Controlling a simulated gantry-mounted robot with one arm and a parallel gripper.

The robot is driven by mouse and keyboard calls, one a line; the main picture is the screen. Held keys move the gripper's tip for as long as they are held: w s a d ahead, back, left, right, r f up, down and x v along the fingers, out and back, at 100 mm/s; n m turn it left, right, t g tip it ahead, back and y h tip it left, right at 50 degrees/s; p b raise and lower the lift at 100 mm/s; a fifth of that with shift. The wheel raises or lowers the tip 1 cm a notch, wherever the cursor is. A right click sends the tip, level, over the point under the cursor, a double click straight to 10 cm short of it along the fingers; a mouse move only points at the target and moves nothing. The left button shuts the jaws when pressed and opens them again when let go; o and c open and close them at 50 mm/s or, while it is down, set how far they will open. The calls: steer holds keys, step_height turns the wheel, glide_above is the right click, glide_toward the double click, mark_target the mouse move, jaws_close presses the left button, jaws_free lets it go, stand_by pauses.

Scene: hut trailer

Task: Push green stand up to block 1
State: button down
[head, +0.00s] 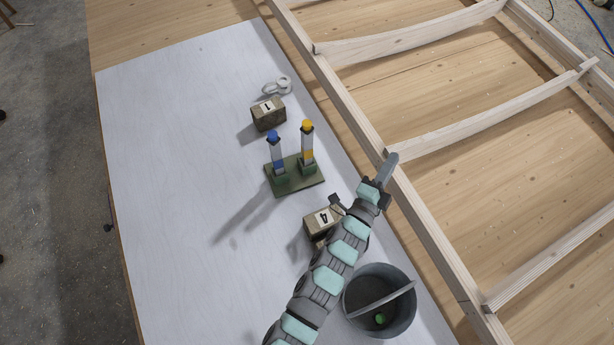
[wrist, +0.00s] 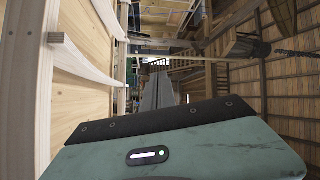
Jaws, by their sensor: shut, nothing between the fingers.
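The green stand (head: 304,184) sits on the white board, with a blue-topped post and a yellow-topped post upright on it. Block 1 (head: 268,118), a small wooden block with a "1" label, lies beyond the stand in the head view, with a gap of bare board between them. My gripper (head: 391,160) is to the right of the stand, over or near the wooden frame's rail, and touches neither stand nor block. Its fingers are shut and empty; they also show in the wrist view (wrist: 158,92). The stand and block 1 are not visible in the wrist view.
Block 4 (head: 317,220) is nearer than the stand, partly hidden by my arm. A dark bucket (head: 404,322) stands at the lower right. A white ring-like item (head: 284,86) lies beyond block 1. The wooden frame (head: 345,105) borders the right. The board's left is clear.

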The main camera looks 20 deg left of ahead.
step_height(320, 180, down, 11)
steer(key=w+a+m+g+y+b, duration=0.2)
steer(key=m+g+y+b, duration=0.1)
steer(key=m+g, duration=0.1)
steer(key=m+g+y+b, duration=0.5)
steer(key=m+g+y, duration=0.1)
steer(key=g+y, duration=0.15)
glide_toward(304, 171)
steer(key=f, duration=0.3)
steer(key=shift+w+a+f+g, duration=0.2)
steer(key=shift+w+f+g, duration=0.05)
steer(key=shift+f+g, duration=0.15)
steer(key=shift+w+a, duration=0.8)
steer(key=shift+w, duration=0.1)
steer(key=shift+w+a+r, duration=0.1)
steer(key=shift+w+a, duration=0.2)
steer(key=shift+w, duration=0.2)
steer(key=shift+a, duration=0.2)
steer(key=shift+w, duration=0.1)
